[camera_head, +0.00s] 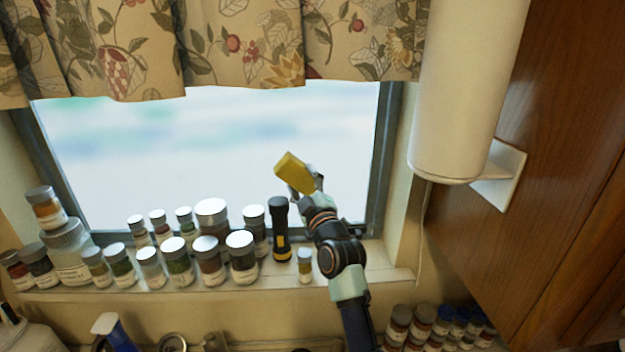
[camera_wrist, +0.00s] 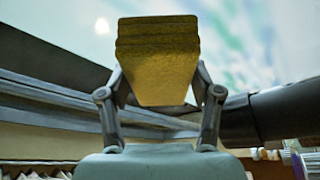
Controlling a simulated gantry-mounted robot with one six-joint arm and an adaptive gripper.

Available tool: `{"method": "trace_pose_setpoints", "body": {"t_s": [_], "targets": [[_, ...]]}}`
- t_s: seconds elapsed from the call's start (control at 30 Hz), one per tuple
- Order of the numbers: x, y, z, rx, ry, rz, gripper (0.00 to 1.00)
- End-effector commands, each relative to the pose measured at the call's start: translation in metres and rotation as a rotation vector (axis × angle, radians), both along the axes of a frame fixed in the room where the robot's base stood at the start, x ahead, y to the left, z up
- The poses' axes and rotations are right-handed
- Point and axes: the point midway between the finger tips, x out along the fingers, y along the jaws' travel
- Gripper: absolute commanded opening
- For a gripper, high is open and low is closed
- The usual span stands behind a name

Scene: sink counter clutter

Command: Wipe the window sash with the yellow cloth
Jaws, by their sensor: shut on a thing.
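The yellow cloth (camera_head: 294,172) is a folded block held up in front of the window pane. My gripper (camera_head: 306,182) is shut on it. In the wrist view the cloth (camera_wrist: 157,60) sits between the two fingers of my gripper (camera_wrist: 160,95), its layered edge facing up. The window sash (camera_head: 383,150) is a dark grey frame around the bright pane. In the wrist view the sash (camera_wrist: 60,95) runs behind and below the cloth. I cannot tell whether the cloth touches the glass.
Several lidded jars (camera_head: 180,262) crowd the sill left of my arm. A black flashlight (camera_head: 280,228) stands beside my gripper, and a small jar (camera_head: 305,265) stands near my arm. A floral curtain (camera_head: 220,45) hangs above. A paper towel roll (camera_head: 465,90) and wooden cabinet (camera_head: 560,150) are right.

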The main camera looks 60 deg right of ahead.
Motion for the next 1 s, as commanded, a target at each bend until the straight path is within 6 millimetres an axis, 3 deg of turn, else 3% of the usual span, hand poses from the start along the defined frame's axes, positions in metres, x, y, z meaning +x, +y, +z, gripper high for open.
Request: {"method": "trace_pose_setpoints", "body": {"t_s": [0.3,0.8,1.0], "targets": [[0.0,0.002,0.001,0.0,0.0,0.0,0.36],[-0.027,0.05,0.002,0.0,-0.001,-0.001,0.36],[-0.029,0.053,0.0,0.0,-0.001,-0.001,0.36]]}}
